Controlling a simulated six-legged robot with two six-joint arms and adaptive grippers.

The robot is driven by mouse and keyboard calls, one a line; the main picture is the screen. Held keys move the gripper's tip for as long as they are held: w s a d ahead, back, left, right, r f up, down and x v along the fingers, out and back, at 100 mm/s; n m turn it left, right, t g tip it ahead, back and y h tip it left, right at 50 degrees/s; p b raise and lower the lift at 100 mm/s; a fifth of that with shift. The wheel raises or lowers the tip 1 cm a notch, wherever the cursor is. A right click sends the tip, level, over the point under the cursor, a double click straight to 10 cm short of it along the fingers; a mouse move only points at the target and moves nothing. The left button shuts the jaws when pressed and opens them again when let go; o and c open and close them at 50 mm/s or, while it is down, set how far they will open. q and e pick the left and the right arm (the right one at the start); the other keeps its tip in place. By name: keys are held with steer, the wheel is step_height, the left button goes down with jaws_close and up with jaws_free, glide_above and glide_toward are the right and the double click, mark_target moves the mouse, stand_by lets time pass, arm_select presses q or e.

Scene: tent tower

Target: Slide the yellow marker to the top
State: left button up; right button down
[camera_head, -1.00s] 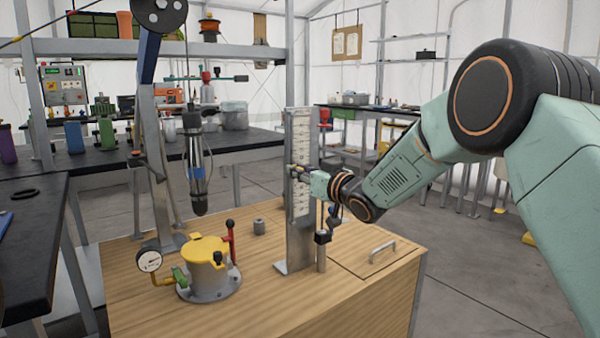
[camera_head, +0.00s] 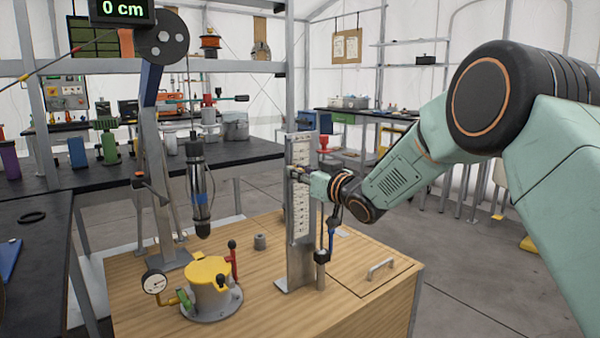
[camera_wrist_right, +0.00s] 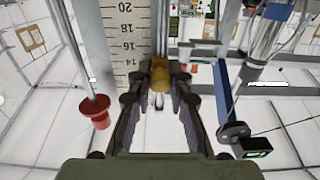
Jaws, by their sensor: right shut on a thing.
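The yellow marker (camera_wrist_right: 159,80) sits between my fingertips in the right wrist view, against the edge of the upright white scale (camera_wrist_right: 122,35). My right gripper (camera_wrist_right: 160,72) is shut on it. In the head view my right gripper (camera_head: 301,174) is at the upper part of the scale (camera_head: 300,205), below its top end. The marker is mostly hidden by the fingers there. The wrist view shows the scale numbers 14 to 20 near the fingers. My left gripper is not in view.
The scale post stands on a wooden cabinet (camera_head: 345,315). A yellow-topped pot (camera_head: 210,285) with a gauge (camera_head: 154,282) stands left of it, under a hanging cylinder (camera_head: 198,190). A display (camera_head: 122,10) reads 0 cm.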

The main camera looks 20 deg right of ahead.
mark_target(290, 150)
steer(key=shift+r+p, duration=1.9)
steer(key=shift+r, duration=0.45)
steer(key=c, duration=1.6)
jaws_free()
steer(key=o, duration=0.4)
steer(key=shift+f, duration=0.1)
steer(key=v, duration=1.2)
steer(key=shift+d, duration=0.1)
